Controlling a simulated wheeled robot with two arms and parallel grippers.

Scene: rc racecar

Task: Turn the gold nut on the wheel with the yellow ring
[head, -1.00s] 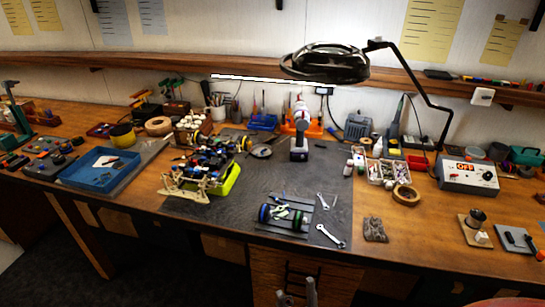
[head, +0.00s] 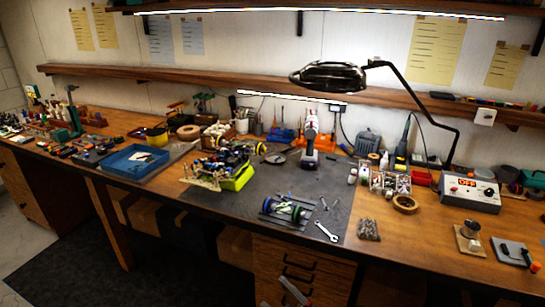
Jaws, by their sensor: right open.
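The RC racecar (head: 222,163), blue and black with pale front arms, sits on a bright yellow-green stand (head: 238,179) on the dark work mat. A wheel with a yellow ring (head: 262,148) shows at the car's far right corner; its gold nut is too small to make out. My right gripper (head: 284,289) is open and empty at the bottom edge, in front of the bench and well away from the car. My left gripper is out of view.
A wrench (head: 326,232) lies near the mat's front edge. A lamp (head: 328,76) hangs over the bench. A blue tray (head: 131,161) is at left. The mat (head: 265,183) has free room right of the car.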

